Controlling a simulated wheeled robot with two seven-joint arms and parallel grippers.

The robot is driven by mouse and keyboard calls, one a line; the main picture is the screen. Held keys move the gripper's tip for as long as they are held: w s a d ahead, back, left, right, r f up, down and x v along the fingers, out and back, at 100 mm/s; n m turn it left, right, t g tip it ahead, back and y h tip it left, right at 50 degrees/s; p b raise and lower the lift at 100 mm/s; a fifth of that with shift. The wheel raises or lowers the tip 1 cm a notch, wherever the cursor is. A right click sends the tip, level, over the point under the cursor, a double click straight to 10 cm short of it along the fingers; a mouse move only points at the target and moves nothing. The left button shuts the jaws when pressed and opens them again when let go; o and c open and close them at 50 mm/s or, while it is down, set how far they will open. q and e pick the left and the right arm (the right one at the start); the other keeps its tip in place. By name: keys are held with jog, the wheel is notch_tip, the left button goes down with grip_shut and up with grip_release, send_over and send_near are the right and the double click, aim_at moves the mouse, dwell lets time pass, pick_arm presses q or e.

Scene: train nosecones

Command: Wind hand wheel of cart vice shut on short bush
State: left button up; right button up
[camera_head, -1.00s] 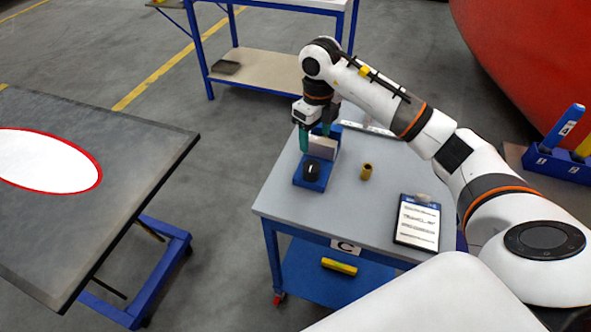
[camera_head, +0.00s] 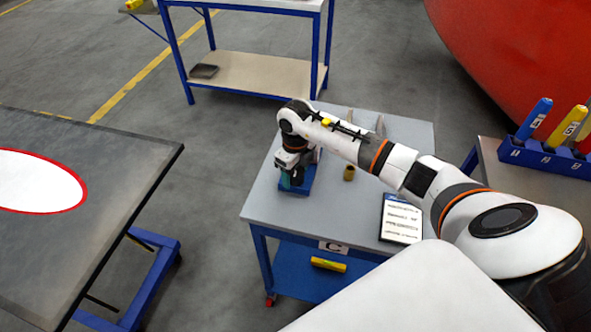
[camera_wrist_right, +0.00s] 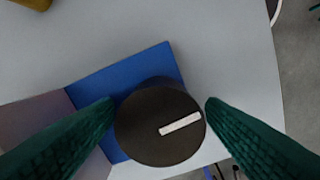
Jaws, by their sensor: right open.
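The cart vice (camera_head: 306,187) is blue and sits on the grey top of cart C (camera_head: 265,203). Its hand wheel (camera_wrist_right: 160,128) is a black round knob with a white mark; my gripper hides it in the head view. A grey vice jaw (camera_wrist_right: 35,120) shows at the left of the wrist view. My right gripper (camera_head: 290,180) is over the wheel, its green fingers open, one on each side of it; I cannot tell whether they touch. A brass bush (camera_head: 349,172) stands on the cart right of the vice. What lies between the jaws is hidden. My left gripper is out of view.
A clipboard (camera_head: 401,220) lies on the cart's right side, and a yellow object (camera_head: 328,264) lies on its lower shelf. A dark table (camera_head: 120,180) stands left, a blue rack (camera_head: 548,158) right, a shelved bench (camera_head: 255,72) behind.

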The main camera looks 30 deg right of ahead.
aim_at(296, 171)
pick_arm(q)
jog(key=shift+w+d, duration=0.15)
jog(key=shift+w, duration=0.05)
pick_arm(e)
jog(key=c, duration=1)
jog(key=shift+m, duration=0.8)
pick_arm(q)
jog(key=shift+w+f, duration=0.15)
pick_arm(e)
jog(key=o, duration=1)
jog(key=shift+r, duration=0.15)
pick_arm(q)
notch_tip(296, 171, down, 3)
jog(key=b, duration=0.3)
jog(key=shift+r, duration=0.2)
pick_arm(e)
notch_tip(296, 171, up, 12)
